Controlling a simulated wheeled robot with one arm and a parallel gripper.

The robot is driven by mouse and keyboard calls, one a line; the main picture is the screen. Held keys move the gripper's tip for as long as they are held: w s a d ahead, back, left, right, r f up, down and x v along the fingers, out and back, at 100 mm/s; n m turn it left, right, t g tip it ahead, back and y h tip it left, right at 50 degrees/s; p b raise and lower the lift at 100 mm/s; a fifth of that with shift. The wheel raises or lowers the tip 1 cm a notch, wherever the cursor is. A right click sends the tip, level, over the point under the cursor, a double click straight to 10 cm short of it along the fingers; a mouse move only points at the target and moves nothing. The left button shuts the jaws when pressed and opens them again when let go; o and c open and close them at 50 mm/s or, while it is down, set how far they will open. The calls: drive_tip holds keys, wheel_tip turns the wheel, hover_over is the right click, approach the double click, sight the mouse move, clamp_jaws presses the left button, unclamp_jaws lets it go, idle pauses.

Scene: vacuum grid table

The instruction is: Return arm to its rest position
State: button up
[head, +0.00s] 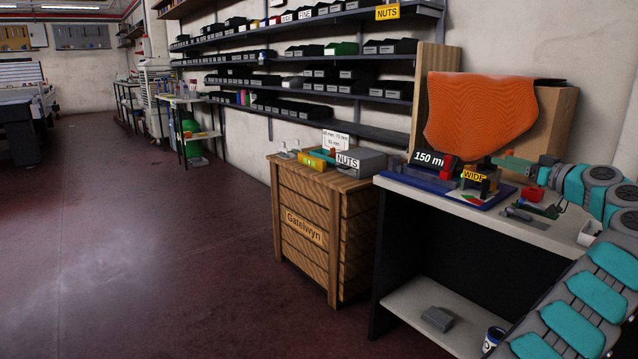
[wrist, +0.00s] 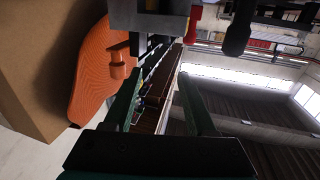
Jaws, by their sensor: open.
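My gripper (head: 498,161) is at the end of my teal and grey arm, which reaches in from the right above the white-topped table (head: 540,235). It points left, just below the orange cloth. In the wrist view my gripper (wrist: 157,80) has its two dark green fingers spread apart, with nothing seen held between them. How far the fingers are from the yellow WIDE sign is hard to tell.
A wooden crate (head: 305,235) stands to the left. The floor further left is clear.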

drive_tip(key=s+a+m+g+y, duration=0.15)
drive_tip(key=a+g+y, duration=0.4)
drive_tip(key=a, duration=1.85)
drive_tip(key=s+a+f+g+h+p, duration=0.1)
drive_tip(key=s+a+f+g, duration=0.15)
drive_tip(key=s+a, duration=0.6)
drive_tip(key=s+a+f+g+h, duration=0.15)
drive_tip(key=s+a+g, duration=0.25)
drive_tip(key=s+a, duration=0.4)
drive_tip(key=s+a+f+g+h, duration=0.2)
drive_tip(key=s+f, duration=0.4)
drive_tip(key=s, duration=0.3)
drive_tip(key=s+a+f+g+h, duration=0.1)
drive_tip(key=s+f+g+h, duration=0.3)
drive_tip(key=s, duration=0.6)
drive_tip(key=s+d+f+m+h, duration=0.1)
drive_tip(key=s+d+f, duration=0.4)
drive_tip(key=s, duration=0.5)
drive_tip(key=s+d+f+m+h, duration=0.2)
drive_tip(key=s+d+f, duration=0.3)
drive_tip(key=s, duration=0.5)
wheel_tip(320, 180, down, 2)
drive_tip(key=shift+s+d+f+h+p, duration=0.1)
drive_tip(key=shift+s+d+h+p, duration=0.2)
drive_tip(key=shift+h, duration=0.4)
